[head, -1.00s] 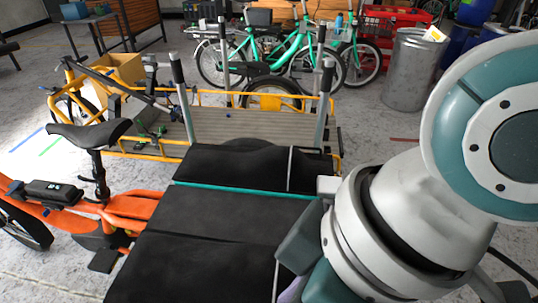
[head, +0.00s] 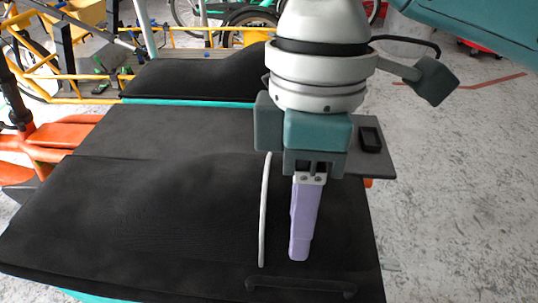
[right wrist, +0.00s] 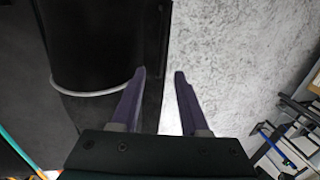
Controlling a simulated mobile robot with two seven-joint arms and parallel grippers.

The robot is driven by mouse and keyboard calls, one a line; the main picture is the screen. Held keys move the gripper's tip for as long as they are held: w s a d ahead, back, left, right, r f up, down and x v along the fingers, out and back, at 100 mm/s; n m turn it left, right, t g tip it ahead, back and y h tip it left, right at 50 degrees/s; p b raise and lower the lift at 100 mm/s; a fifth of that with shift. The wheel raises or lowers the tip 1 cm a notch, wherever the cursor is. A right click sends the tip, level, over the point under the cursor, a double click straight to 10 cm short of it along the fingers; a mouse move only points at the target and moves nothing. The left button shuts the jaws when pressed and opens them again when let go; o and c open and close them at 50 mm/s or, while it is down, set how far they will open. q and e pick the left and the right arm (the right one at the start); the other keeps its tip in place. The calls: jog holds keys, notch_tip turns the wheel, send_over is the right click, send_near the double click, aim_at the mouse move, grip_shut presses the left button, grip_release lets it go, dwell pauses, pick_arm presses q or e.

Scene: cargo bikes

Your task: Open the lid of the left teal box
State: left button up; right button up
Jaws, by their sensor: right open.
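A black lid (head: 130,220) with a soft, bulging top fills the lower part of the head view. A strip of teal box (head: 85,295) shows under its near edge. A white strap (head: 265,210) crosses the lid, and a dark bar handle (head: 300,287) lies near its edge. My right gripper (head: 300,255) points down over the lid near the handle; its purple fingers overlap in this view. In the right wrist view the right gripper (right wrist: 159,72) is open and empty, with the lid edge between its fingertips. My left gripper is out of view.
A second black lid (head: 190,78) with teal trim lies behind, past a flat dark grey panel (head: 175,130). An orange bike frame (head: 55,135) is at left, with a yellow-framed cargo bike behind. Bare concrete floor (head: 460,200) lies to the right.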

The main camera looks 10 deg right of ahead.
aim_at(292, 280)
jog(key=f+b, duration=0.1)
jog(key=f, duration=0.2)
jog(key=s+f+b, duration=0.1)
jog(key=f, duration=0.2)
jog(key=s+f+b, duration=0.1)
jog(key=f, duration=0.2)
jog(key=shift+a, duration=0.25)
jog(key=shift+c, duration=0.3)
jog(key=c, duration=0.5)
grip_shut()
